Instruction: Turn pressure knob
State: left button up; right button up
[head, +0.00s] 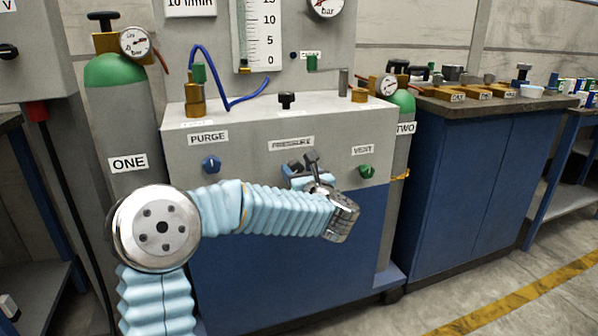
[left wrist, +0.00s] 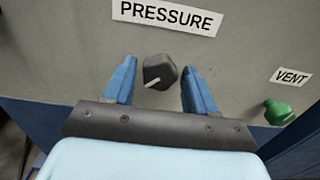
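The pressure knob (left wrist: 160,72) is a dark grey knob with a white pointer line, under the PRESSURE label (left wrist: 171,16) in the left wrist view. My left gripper (left wrist: 158,78) is open, with one blue finger on each side of the knob. Small gaps show between the fingers and the knob, and it is not gripped. In the head view my left gripper (head: 303,167) is in front of the panel below the PRESSURE label (head: 291,143), and the knob there is hard to make out behind it. My right gripper is in neither view.
The blue PURGE knob (head: 211,164) is left on the panel and the green VENT knob (head: 366,172) is right. Gas cylinders ONE (head: 120,125) and TWO (head: 404,103) flank the panel. A blue cabinet (head: 465,180) stands at right, with open floor before it.

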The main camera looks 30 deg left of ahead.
pick_arm(q)
jog(key=c, duration=0.8)
